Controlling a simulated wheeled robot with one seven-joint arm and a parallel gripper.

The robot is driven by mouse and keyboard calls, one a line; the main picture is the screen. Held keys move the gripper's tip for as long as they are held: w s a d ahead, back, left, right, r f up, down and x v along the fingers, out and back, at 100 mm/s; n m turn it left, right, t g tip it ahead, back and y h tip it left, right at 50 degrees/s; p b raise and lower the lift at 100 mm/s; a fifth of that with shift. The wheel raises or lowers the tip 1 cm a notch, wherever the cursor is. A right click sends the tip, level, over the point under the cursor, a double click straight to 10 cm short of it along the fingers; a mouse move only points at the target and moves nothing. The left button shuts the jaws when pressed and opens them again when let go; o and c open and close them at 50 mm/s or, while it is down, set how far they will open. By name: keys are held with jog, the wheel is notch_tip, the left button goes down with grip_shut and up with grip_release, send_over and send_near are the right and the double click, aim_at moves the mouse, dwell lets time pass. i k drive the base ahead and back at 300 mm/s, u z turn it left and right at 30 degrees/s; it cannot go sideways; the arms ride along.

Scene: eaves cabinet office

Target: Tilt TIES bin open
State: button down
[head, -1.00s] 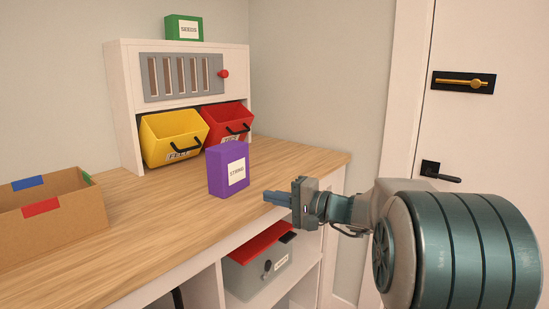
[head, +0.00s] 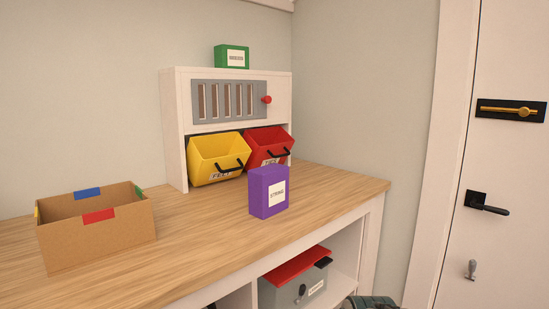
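The red bin (head: 268,147) sits at the right in the lower opening of the white cabinet (head: 174,130) on the wooden worktop. It is tilted forward with its open top showing. It has a black handle, and its label is partly hidden and too small to read surely. The yellow bin (head: 217,157), labelled FELT, is beside it on the left and also tilted forward. The purple STRING box (head: 269,192) stands upright on the worktop in front of the red bin. My gripper is out of view; only a bit of my arm shows at the bottom edge.
An open cardboard box (head: 130,223) with coloured tabs stands at the left of the worktop (head: 200,240). A green box (head: 231,56) sits on the cabinet. A grey bin with a red lid (head: 296,265) is on the shelf below. A door (head: 490,150) is at the right.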

aim_at(268, 152)
jog(key=k, duration=1.25)
jog(key=z, duration=0.55)
jog(key=i, duration=0.8)
jog(key=z, duration=0.45)
jog(key=i, duration=0.8)
jog(key=u, duration=0.9)
jog(key=i, duration=0.6)
jog(key=u, duration=0.65)
